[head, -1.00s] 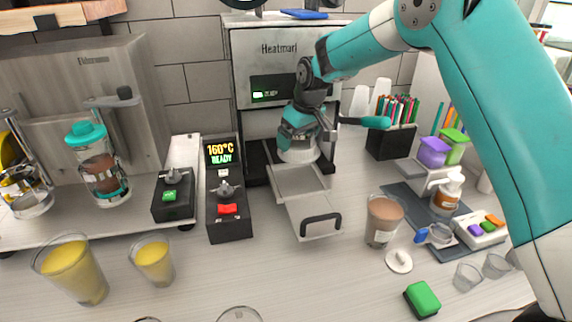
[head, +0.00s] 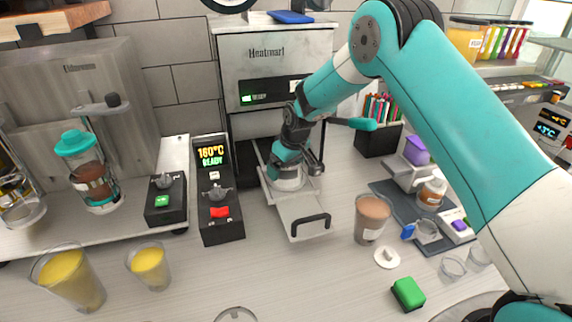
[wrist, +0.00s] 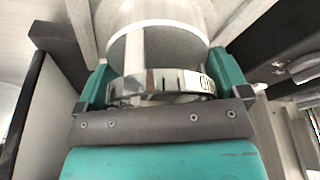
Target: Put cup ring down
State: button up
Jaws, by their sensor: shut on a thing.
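My gripper (head: 289,174) points down over the pulled-out metal tray (head: 303,212) of the sealer, near the tray's inner end. In the wrist view its teal fingers (wrist: 162,84) are shut on the cup ring (wrist: 150,84), a shiny metal band with dark lettering at its right. A pale round shape (wrist: 160,45) shows just beyond the ring. In the head view the ring (head: 288,184) is a light band under the gripper. Whether it touches the tray I cannot tell.
The sealer (head: 275,60) stands behind the tray, with a control box (head: 219,205) reading 160°C READY at left. A brown drink cup (head: 371,220) and a white knobbed disc (head: 387,257) stand right of the tray. A green block (head: 408,293) lies in front. The counter before the tray is clear.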

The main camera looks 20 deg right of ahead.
aim_at(294, 174)
jog(key=shift+f, duration=0.2)
jog(key=o, duration=0.7)
jog(key=shift+r, duration=0.65)
jog(key=s+r+b, duration=0.3)
jog(key=s+r, duration=0.5)
jog(key=r, duration=0.6)
jog(key=s+a+r+n+g+y, duration=0.1)
jog(key=s+a+r, duration=0.1)
jog(key=s, duration=0.7)
jog(key=s+a+r+g+y, duration=0.1)
jog(key=s+a+r, duration=0.15)
jog(key=s, duration=0.65)
jog(key=s+f+b, duration=0.3)
jog(key=s, duration=1.1)
jog(key=shift+f+g+y, duration=0.3)
jog(key=shift+g, duration=0.1)
